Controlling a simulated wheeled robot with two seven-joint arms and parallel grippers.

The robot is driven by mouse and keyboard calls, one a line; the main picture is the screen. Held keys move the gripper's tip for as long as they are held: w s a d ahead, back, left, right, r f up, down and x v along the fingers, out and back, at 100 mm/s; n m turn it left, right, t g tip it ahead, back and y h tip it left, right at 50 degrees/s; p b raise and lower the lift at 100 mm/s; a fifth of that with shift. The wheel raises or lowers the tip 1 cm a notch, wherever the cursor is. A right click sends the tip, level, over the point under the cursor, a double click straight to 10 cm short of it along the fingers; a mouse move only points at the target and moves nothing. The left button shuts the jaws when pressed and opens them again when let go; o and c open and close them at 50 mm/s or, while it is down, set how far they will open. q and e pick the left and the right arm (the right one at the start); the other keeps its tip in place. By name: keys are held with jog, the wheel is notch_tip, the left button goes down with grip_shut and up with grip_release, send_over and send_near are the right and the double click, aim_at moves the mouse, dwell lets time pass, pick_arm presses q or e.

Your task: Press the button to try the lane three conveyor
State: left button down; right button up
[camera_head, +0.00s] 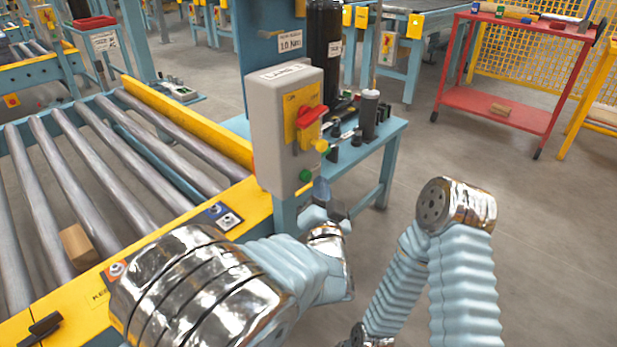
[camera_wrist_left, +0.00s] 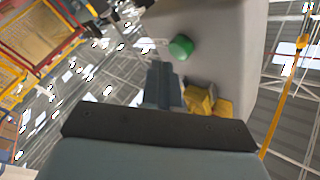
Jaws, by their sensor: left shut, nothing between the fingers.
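The grey control box (camera_head: 286,130) with a lane label on top stands at the end of the roller conveyor. Its face carries a red rotary handle (camera_head: 311,116) on a yellow plate, a yellow knob (camera_head: 322,146) and a green button (camera_head: 305,176) low down. My right gripper is out of view.
The roller conveyor (camera_head: 110,170) with yellow rails is at left, with a small brown box (camera_head: 77,246) on it. A blue bench (camera_head: 385,140) with dark cylinders stands behind the control box. A red cart (camera_head: 500,105) is at back right. Open floor lies between.

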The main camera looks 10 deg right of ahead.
pick_arm(q)
jog(key=shift+s+d, duration=0.8)
jog(key=shift+s, duration=0.15)
jog(key=shift+s+d, duration=0.75)
jog(key=shift+s, duration=0.2)
